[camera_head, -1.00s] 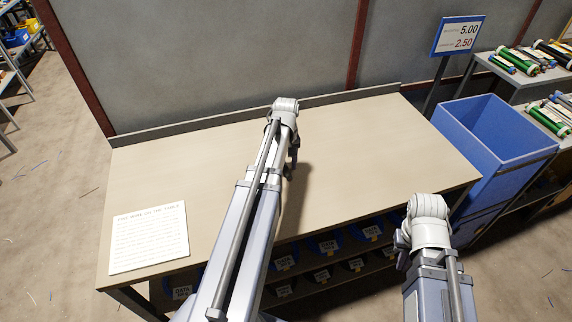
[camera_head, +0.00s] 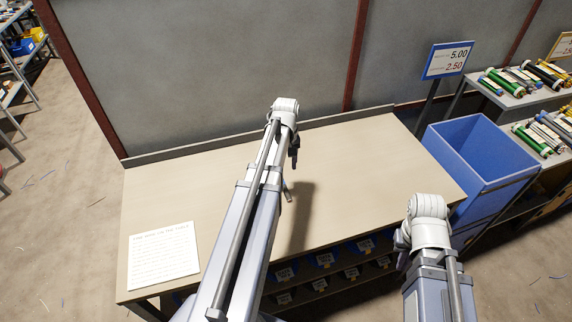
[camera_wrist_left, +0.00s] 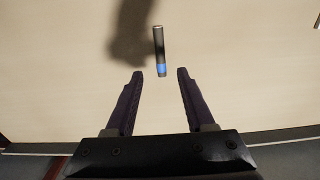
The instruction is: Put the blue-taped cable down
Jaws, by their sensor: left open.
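The blue-taped cable (camera_wrist_left: 159,50) is a short dark piece with a blue band at its near end. In the left wrist view it lies against the pale table top, just beyond the fingertips and apart from them. In the head view the cable (camera_head: 288,191) shows as a small grey piece beside my left forearm. My left gripper (camera_wrist_left: 160,72) is open and empty; in the head view the left gripper (camera_head: 294,155) points down over the table (camera_head: 390,160).
A white printed sheet (camera_head: 164,256) lies at the table's left. A blue bin (camera_head: 487,160) stands at the right end, with a price sign (camera_head: 447,60) behind it and cable-laden shelves (camera_head: 510,95) beyond. The table's middle is otherwise clear.

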